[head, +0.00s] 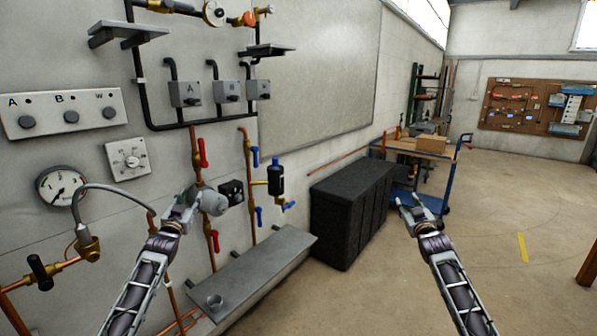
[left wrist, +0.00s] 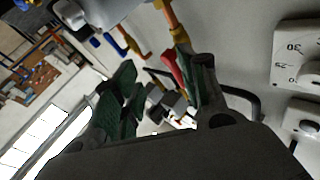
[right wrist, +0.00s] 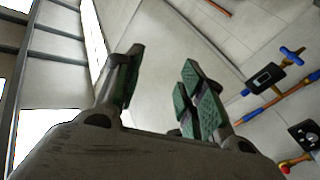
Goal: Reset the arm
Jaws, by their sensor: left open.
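My left gripper (head: 187,205) is in front of the wall pipes at the left, close to a grey rounded fitting (head: 214,202) on a copper pipe. I cannot tell whether they touch. In the left wrist view its green-padded fingers (left wrist: 160,90) stand apart, with nothing clearly held between them. My right gripper (head: 410,208) is over open floor to the right of the black chest. In the right wrist view its fingers (right wrist: 160,80) are apart and empty.
A pressure gauge (head: 61,185), a dial box (head: 128,158) and a panel of knobs (head: 65,113) are on the left wall. A black chest (head: 350,210) and a cart (head: 412,150) stand beyond. The right floor is mostly clear.

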